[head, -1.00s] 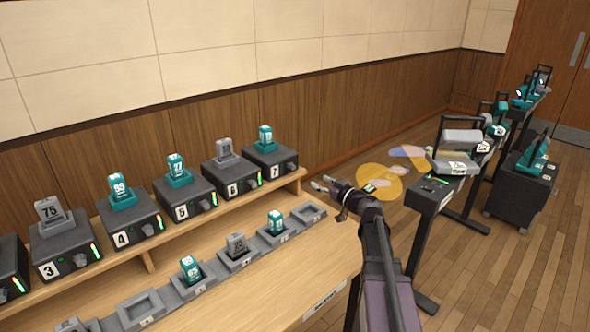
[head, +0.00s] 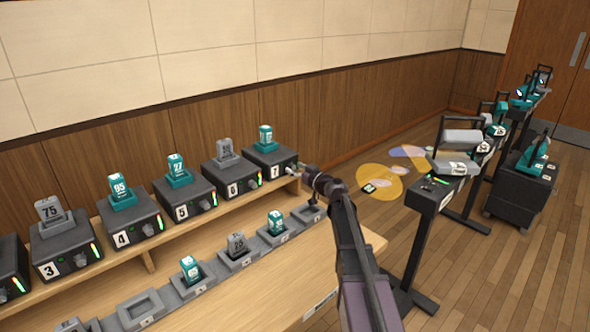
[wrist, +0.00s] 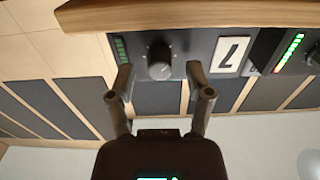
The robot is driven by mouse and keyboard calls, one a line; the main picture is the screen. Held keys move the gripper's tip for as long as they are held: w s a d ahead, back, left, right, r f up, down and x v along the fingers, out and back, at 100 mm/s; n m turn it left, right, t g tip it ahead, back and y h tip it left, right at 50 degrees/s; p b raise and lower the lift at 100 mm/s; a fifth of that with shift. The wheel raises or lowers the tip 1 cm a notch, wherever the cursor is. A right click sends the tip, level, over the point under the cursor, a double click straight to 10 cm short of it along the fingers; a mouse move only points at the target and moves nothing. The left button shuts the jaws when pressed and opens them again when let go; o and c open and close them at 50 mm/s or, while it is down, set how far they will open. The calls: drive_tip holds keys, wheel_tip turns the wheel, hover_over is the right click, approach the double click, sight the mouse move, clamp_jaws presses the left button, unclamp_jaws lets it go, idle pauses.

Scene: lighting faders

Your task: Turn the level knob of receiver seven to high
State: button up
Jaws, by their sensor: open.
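Receiver seven (head: 262,152) is the dark box at the right end of the wooden shelf, with its "7" label (head: 275,172) and a teal pack numbered on top. Its round dark level knob (wrist: 160,62) shows in the wrist view, which is upside down. Its level meter (wrist: 120,48) beside the knob looks dark green, mostly unlit. My gripper (wrist: 160,74) is open, with one finger on each side of the knob and gaps between; whether the tips reach its depth is unclear. In the head view my gripper (head: 302,170) is at the front of receiver seven and hides the knob.
Receiver six (head: 232,174) stands close to the left, its meter (wrist: 290,52) lit green and red. The shelf edge (wrist: 180,14) runs close under the knob. Charging slots (head: 272,230) with several packs lie on the table in front. Light stands are at the right.

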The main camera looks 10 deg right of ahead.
drive_tip(key=shift+w+a, duration=0.1)
drive_tip(key=shift+w, duration=0.05)
clamp_jaws()
